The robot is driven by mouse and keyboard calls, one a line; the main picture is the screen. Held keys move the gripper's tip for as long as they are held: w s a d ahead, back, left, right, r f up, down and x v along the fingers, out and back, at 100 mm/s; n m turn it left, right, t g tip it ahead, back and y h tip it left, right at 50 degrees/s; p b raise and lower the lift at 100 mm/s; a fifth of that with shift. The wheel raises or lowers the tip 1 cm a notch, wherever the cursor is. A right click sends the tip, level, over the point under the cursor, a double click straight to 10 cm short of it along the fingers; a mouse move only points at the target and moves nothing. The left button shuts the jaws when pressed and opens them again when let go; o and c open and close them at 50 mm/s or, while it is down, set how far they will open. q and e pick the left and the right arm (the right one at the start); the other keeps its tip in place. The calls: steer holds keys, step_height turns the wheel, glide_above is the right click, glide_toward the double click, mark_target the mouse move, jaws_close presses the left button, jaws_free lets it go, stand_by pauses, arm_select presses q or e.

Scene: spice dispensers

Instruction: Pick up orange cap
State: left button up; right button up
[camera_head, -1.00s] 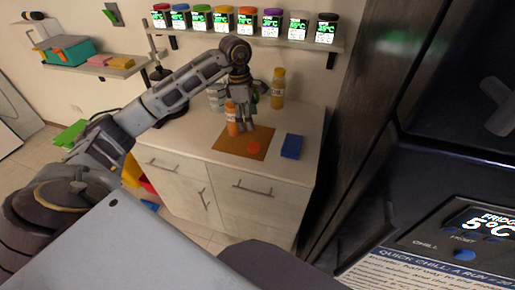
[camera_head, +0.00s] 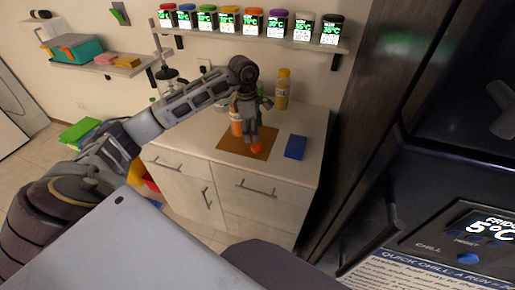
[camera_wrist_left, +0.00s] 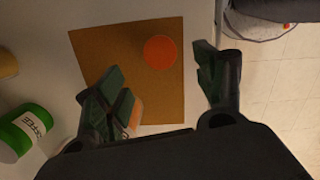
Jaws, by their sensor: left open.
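The orange cap (camera_head: 257,149) lies flat on the brown mat (camera_head: 233,147) on the counter. In the left wrist view the cap (camera_wrist_left: 160,52) is a round orange disc near the mat's upper right part. My left gripper (camera_head: 252,141) is open and points down above the mat, close to the cap. In the wrist view its two fingers stand apart (camera_wrist_left: 162,72), with the cap between and slightly beyond their tips. An orange bottle (camera_head: 237,128) stands beside the gripper, partly hidden by it. My right gripper is not in view.
A yellow-orange bottle (camera_head: 282,90) stands at the back. A green coffee container (camera_wrist_left: 22,132) is left of the mat. A shelf (camera_head: 270,38) with several spice dispensers hangs above. The dark fridge (camera_head: 385,130) borders the right.

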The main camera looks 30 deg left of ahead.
mark_target(257, 145)
arm_select(q)
steer(key=shift+w+d+f, duration=0.1)
steer(key=shift+d+f, duration=0.05)
steer(key=shift+f, duration=1.35)
steer(key=shift+f, duration=0.1)
steer(key=shift+w+d+f+p, duration=0.1)
steer(key=shift+d+f+p, duration=0.05)
steer(key=shift+f, duration=0.65)
steer(key=shift+d+f+p, duration=0.15)
steer(key=shift+d+f, duration=0.05)
steer(key=shift+f, duration=0.65)
steer(key=shift+w+d+f+p, duration=0.1)
steer(key=shift+d+f+p, duration=0.05)
steer(key=shift+f, duration=0.65)
steer(key=c, duration=0.8)
